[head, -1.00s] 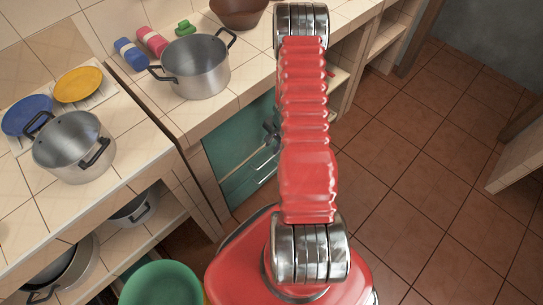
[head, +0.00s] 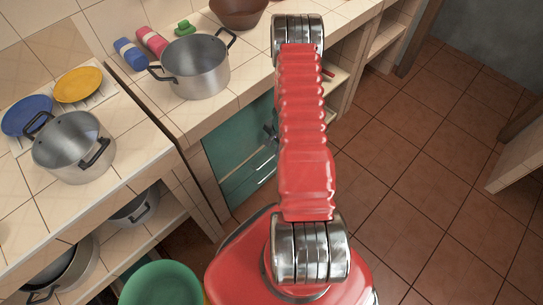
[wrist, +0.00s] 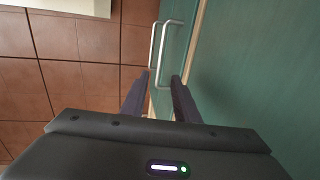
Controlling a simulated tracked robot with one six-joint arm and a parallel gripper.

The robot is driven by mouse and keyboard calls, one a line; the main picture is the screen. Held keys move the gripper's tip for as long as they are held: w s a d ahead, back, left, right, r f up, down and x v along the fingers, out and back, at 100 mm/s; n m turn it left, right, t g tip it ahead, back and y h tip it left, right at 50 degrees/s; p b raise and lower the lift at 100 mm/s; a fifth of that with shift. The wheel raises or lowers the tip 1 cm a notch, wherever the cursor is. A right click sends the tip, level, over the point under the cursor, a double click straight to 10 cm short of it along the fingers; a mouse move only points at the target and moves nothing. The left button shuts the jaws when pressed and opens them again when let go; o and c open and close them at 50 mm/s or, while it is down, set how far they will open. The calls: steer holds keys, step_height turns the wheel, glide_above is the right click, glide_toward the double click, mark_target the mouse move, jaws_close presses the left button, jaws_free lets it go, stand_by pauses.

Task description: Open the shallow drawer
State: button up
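Green cabinet fronts (head: 232,150) sit under the tiled counter in the head view. In the wrist view, a narrow green front (wrist: 176,45) carries a pale metal bar handle (wrist: 158,45). A light strip separates it from a wider green panel (wrist: 255,80). I cannot tell for certain which front is the shallow drawer. My gripper (wrist: 162,76) is open, its two dark fingers apart. The near end of the handle shows between the fingertips; contact is not clear. In the head view, my gripper is mostly hidden behind my red arm.
A steel pot (head: 195,68) stands on the counter above the fronts. Another pot (head: 73,147) and blue and yellow plates (head: 78,84) are on the left counter. A green bowl-like container (head: 162,284) is low at the front. Brown tiled floor (head: 420,200) lies open to the right.

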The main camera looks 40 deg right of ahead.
mark_target(271, 158)
steer(key=shift+w+f, duration=0.35)
steer(key=shift+f, duration=1.35)
steer(key=shift+w+f, duration=0.35)
steer(key=shift+f, duration=1.4)
steer(key=shift+w+f, duration=0.35)
steer(key=shift+f, duration=1.35)
jaws_close()
